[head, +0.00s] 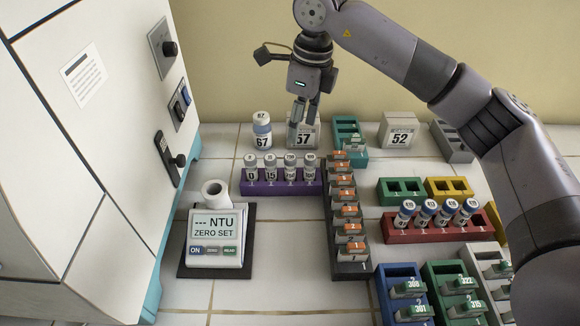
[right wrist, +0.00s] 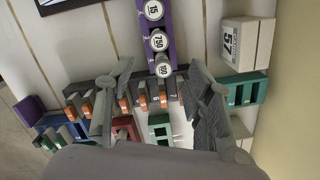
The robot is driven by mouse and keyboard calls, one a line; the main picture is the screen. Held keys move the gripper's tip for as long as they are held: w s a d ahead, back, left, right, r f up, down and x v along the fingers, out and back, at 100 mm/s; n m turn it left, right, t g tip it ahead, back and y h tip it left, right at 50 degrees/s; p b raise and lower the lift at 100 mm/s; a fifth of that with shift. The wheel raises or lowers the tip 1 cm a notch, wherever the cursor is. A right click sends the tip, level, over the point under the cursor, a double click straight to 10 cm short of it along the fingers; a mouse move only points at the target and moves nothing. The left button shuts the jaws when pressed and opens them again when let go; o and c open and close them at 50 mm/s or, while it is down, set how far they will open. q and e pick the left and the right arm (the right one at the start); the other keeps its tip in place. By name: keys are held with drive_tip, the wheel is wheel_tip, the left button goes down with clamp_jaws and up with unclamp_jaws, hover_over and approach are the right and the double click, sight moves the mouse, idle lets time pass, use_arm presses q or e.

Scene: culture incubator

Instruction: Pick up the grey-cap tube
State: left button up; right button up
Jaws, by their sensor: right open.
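Several tubes with pale grey-white caps stand upright in a purple rack (head: 282,188); the end tube marked 100 (head: 310,166) is nearest my right gripper. I cannot tell for sure which tube is the grey-cap one. My right gripper (head: 303,118) points down, open and empty, above and behind that rack's right end, in front of the block marked 57. In the right wrist view its spread fingers (right wrist: 160,70) frame the tube marked 100 (right wrist: 163,70), with nothing held between them. My left gripper is not in view.
A bottle marked 67 (head: 262,130) stands left of my gripper. A dark rack of orange-marked pieces (head: 347,268) runs toward the front. A red rack (head: 400,236) holds blue-capped tubes. A turbidity meter (head: 217,240) sits front left, beside the white cabinet (head: 95,150).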

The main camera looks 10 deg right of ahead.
hover_over(291, 157)
drive_tip(key=d, duration=0.1)
wheel_tip(291, 157, down, 5)
drive_tip(key=shift+s+r+p, duration=0.1)
drive_tip(key=shift+r+p, duration=0.05)
drive_tip(key=shift+p, duration=0.2)
drive_tip(key=shift+f, duration=0.45)
drive_tip(key=shift+a+f+p, duration=0.15)
drive_tip(key=shift+f+p, duration=0.15)
drive_tip(key=shift+f, duration=0.1)
drive_tip(key=f, duration=0.1)
drive_tip(key=f+p, duration=0.1)
drive_tip(key=f, duration=0.1)
drive_tip(key=shift+a+f, duration=0.25)
drive_tip(key=shift+a, duration=0.15)
drive_tip(key=shift+f, duration=0.4)
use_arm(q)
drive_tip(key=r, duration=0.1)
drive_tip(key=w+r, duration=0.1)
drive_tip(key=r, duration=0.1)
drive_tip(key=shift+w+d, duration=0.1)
use_arm(e)
clamp_jaws()
